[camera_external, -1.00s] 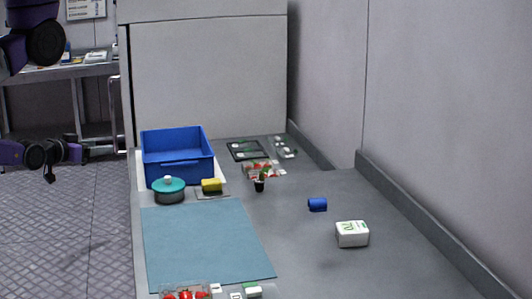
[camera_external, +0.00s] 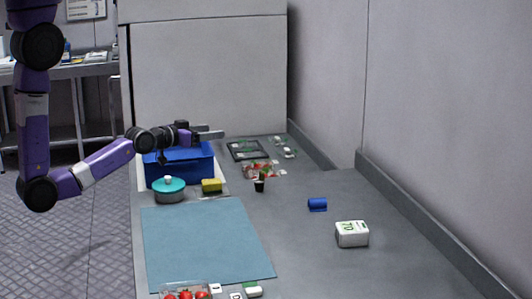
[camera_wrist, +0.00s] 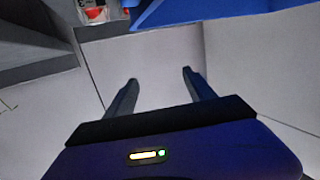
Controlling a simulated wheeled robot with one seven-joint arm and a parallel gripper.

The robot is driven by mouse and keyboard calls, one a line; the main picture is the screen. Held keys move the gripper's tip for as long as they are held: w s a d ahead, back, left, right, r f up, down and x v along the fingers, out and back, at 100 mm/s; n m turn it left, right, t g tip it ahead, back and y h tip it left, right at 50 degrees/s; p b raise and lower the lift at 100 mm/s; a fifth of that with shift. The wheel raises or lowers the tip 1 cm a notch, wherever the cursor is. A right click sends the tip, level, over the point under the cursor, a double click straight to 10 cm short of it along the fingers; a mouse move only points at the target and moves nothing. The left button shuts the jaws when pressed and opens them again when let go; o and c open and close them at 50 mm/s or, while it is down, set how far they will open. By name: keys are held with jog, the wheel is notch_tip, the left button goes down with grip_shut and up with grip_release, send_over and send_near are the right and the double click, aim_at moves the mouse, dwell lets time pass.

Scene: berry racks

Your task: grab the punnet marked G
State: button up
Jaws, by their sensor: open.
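A clear punnet of red berries (camera_external: 185,296) sits at the front edge of the external view, cut off by the frame, with small white tags beside it. Another clear punnet with red berries (camera_external: 256,171) lies at the back of the counter, right of the blue crate. I cannot read a G on either. My gripper (camera_external: 208,134) is above the blue crate (camera_external: 180,172), pointing right, apart from both punnets. In the wrist view its two fingers (camera_wrist: 160,77) are spread with nothing between them. Some red contents (camera_wrist: 95,13) show at the top left there.
A teal pot (camera_external: 169,191) and yellow sponge (camera_external: 212,186) stand before the crate. A black tray (camera_external: 245,151), small dark cup (camera_external: 259,186), blue cylinder (camera_external: 317,205) and white box (camera_external: 352,236) stand on the counter. The blue-grey mat (camera_external: 205,245) is clear. A wall bounds the right.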

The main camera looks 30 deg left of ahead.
jog(key=w+d+r+m+g+h, duration=0.1)
jog(key=w+d+m+g, duration=0.4)
jog(key=w+d, duration=0.85)
jog(key=s+f+g+y, duration=0.1)
jog(key=s+f+g, duration=0.2)
jog(key=s+f+g+y, duration=0.2)
jog(key=s+f+g, duration=0.2)
jog(key=shift+s+a+f, duration=0.1)
jog(key=shift+s+f, duration=0.2)
jog(key=shift+f, duration=0.15)
jog(key=x, duration=0.7)
jog(key=shift+s+a+f, duration=0.1)
jog(key=shift+a+f, duration=0.15)
jog(key=shift+f, duration=0.05)
